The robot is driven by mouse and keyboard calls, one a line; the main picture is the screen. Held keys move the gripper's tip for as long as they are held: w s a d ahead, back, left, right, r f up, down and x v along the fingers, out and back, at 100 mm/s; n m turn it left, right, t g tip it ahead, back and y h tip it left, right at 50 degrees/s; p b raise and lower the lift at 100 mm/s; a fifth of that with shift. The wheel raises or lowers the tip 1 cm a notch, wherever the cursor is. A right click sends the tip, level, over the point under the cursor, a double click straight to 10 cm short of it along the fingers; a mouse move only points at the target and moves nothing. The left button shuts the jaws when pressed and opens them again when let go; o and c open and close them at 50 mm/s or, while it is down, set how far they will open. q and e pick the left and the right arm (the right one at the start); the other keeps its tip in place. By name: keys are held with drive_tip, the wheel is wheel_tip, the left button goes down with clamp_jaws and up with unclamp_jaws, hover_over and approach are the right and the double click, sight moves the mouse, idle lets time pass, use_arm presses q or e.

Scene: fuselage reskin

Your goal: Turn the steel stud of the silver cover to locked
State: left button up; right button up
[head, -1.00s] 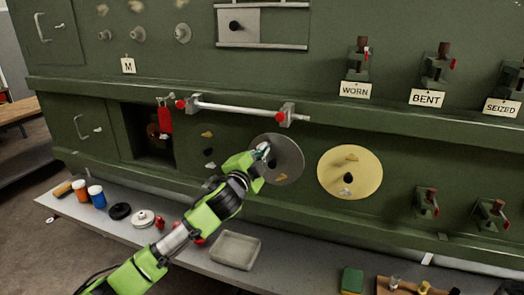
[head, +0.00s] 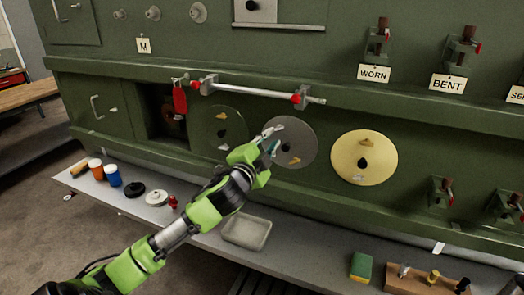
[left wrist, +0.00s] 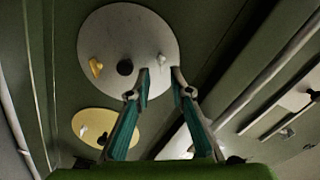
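The silver cover (head: 302,138) is a round grey disc on the green fuselage wall, partly hidden by my left gripper in the head view. In the left wrist view the silver cover (left wrist: 128,35) shows a brass stud (left wrist: 95,67), a dark centre hole or knob (left wrist: 124,68) and a small steel stud (left wrist: 161,59). My left gripper (head: 277,138) is at the cover's left part. In the wrist view the fingers of my left gripper (left wrist: 161,74) are apart, with the steel stud just ahead of the gap between the tips. I cannot tell if they touch it. My right gripper is not in view.
A yellow cover (head: 380,145) is to the right, a green cover (head: 200,128) to the left. A steel rod (head: 255,91) with red-ended clamps runs above. A shelf below bears a grey tray (head: 246,233), cups and a sponge (head: 361,266).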

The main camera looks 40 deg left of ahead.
use_arm(q)
drive_tip(key=v, duration=0.7)
drive_tip(key=shift+s, duration=0.2)
